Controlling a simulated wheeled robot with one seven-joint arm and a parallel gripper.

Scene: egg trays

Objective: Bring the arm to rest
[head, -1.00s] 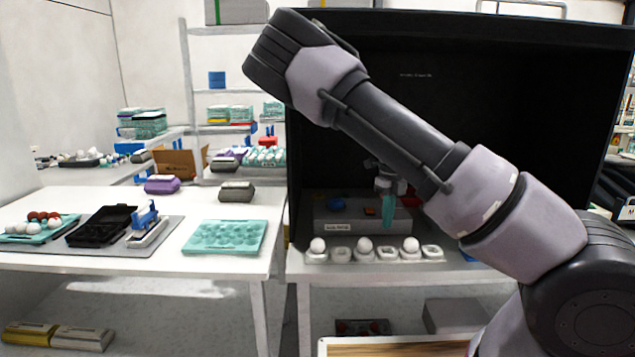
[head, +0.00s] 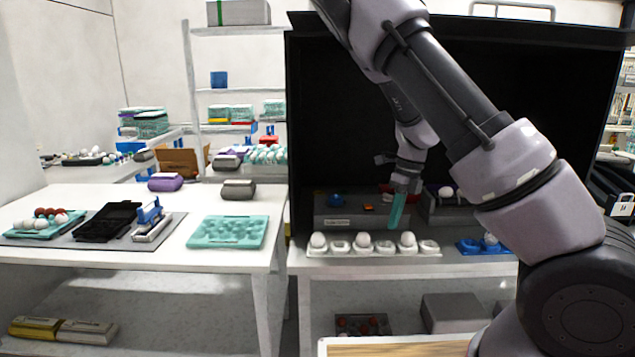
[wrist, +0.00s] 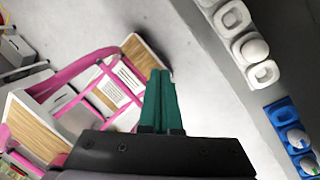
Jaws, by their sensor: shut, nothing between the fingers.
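My gripper (head: 397,212) has teal fingers pointing down in front of the dark booth, above the front edge of its shelf. It is shut and empty. The wrist view shows the teal fingers (wrist: 159,90) pressed together, with nothing between them. My arm reaches up from the lower right and bends back down to the gripper in the head view.
A white egg holder row (head: 340,248) with several white eggs lies on the shelf just below my gripper. A blue egg holder (head: 470,247) stands right of it. A teal egg tray (head: 228,245) lies on the left table. A pink-framed cart (wrist: 72,92) shows below the gripper.

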